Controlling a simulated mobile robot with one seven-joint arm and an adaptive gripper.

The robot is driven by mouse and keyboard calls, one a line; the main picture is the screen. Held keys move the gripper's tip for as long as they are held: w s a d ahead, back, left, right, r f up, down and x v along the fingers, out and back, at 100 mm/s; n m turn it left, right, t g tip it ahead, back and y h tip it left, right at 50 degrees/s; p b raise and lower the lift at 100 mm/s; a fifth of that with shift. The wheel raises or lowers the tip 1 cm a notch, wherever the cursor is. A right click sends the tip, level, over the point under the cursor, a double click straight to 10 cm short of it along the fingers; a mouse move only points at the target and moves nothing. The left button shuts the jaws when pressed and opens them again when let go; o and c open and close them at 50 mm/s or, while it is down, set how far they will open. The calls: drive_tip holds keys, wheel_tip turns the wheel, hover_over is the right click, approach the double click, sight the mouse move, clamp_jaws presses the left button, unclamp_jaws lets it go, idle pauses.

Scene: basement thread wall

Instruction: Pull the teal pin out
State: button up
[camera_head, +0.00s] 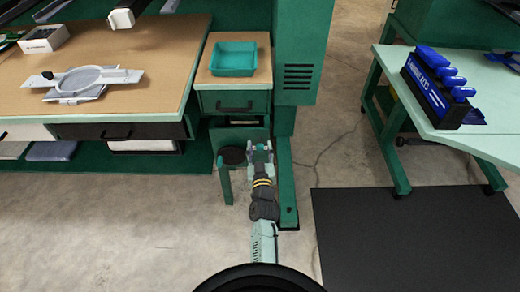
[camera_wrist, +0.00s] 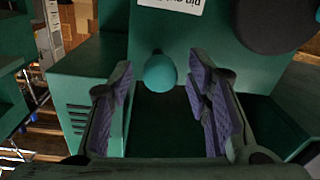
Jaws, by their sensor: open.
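The teal pin (camera_wrist: 160,72) shows in the wrist view as a rounded teal knob on a dark green panel (camera_wrist: 210,35). A white label (camera_wrist: 172,5) with upside-down lettering is on the panel by the pin. My gripper (camera_wrist: 158,88) is open, with one purple-padded finger on each side of the pin in the picture. I cannot tell how deep the pin lies between the fingers; no contact shows. In the head view my gripper (camera_head: 261,150) reaches low in front of the green bench; the pin cannot be made out there.
A dark disc (camera_head: 232,156) and a green post (camera_head: 225,181) are just left of my gripper. A green column (camera_head: 299,65) rises on the right. A teal tray (camera_head: 234,59) sits on the bench above. A black mat (camera_head: 400,240) lies on open floor to the right.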

wheel_tip(320, 180, up, 10)
idle(0.5)
drive_tip(key=shift+f, duration=0.15)
